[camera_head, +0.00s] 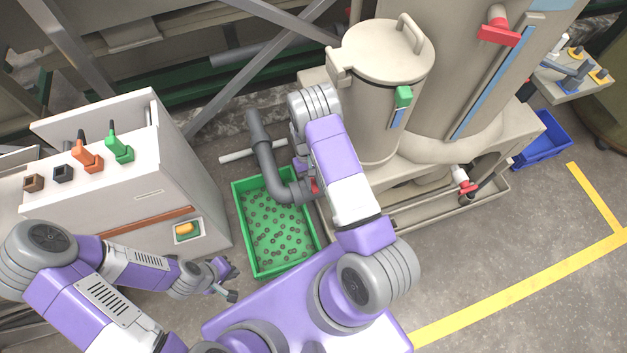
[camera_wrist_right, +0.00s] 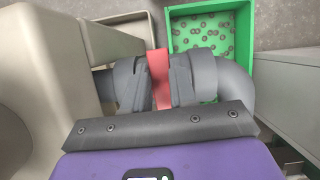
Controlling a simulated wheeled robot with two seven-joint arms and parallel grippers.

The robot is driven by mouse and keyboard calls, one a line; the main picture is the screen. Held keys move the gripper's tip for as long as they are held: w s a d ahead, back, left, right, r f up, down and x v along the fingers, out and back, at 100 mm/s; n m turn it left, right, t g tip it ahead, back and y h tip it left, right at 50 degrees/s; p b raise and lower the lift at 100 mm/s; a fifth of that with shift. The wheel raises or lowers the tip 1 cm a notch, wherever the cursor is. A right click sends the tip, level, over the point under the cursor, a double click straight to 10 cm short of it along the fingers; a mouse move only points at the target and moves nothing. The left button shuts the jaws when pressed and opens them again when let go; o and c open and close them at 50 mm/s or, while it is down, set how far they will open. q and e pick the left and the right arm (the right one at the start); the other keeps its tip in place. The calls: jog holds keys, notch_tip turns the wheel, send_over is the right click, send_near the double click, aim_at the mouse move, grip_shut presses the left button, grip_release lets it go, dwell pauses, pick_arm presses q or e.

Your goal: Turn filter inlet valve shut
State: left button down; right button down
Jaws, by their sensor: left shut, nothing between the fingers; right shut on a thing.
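The red valve handle (camera_wrist_right: 158,76) stands between the fingers of my right gripper (camera_wrist_right: 158,88) in the right wrist view, running up the picture. That gripper is shut on it. In the head view a small part of the red handle (camera_head: 314,185) shows beside my right arm, at the end of the grey pipe (camera_head: 268,165) by the filter's base. My right fingers are mostly hidden there by the arm. The beige filter housing (camera_head: 375,125) with its lid stands just right of the arm. My left gripper (camera_head: 229,285) is shut and empty, left of the green crate.
A green crate (camera_head: 237,205) with many small round parts lies on the floor under the pipe. A white cabinet (camera_head: 190,160) with orange and green levers stands at left. Other red handles (camera_head: 498,33) are on the right-hand tank.

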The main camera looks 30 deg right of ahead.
jog(key=shift+w+m, duration=0.1)
jog(key=shift+m, duration=0.3)
jog(key=c, duration=0.9)
grip_release()
jog(key=p+v, duration=0.2)
jog(key=v, duration=0.5)
jog(key=shift+r, duration=0.3)
jog(key=s+a+p, duration=0.1)
jog(key=s+a, duration=0.2)
jog(key=s+a+t+y+p, duration=0.1)
jog(key=s+a, duration=0.2)
jog(key=s+a+f+t+p, duration=0.1)
jog(key=s+a+p, duration=0.1)
jog(key=s+a, duration=0.1)
jog(key=shift+s+a+y, duration=0.15)
jog(key=shift+a+y, duration=0.25)
jog(key=shift+a, duration=0.2)
jog(key=s+a+r+t, duration=0.1)
jog(key=s+a, duration=0.1)
jog(key=s+a+r+t+y+p, duration=0.1)
jog(key=s+a+r, duration=0.1)
jog(key=a, duration=0.1)
jog(key=s+a+r+t+p, duration=0.1)
jog(key=s+a+r, duration=0.1)
jog(key=s, duration=0.1)
jog(key=shift+a+r, duration=0.25)
jog(key=shift+a, duration=0.05)
jog(key=shift+c, duration=0.2)
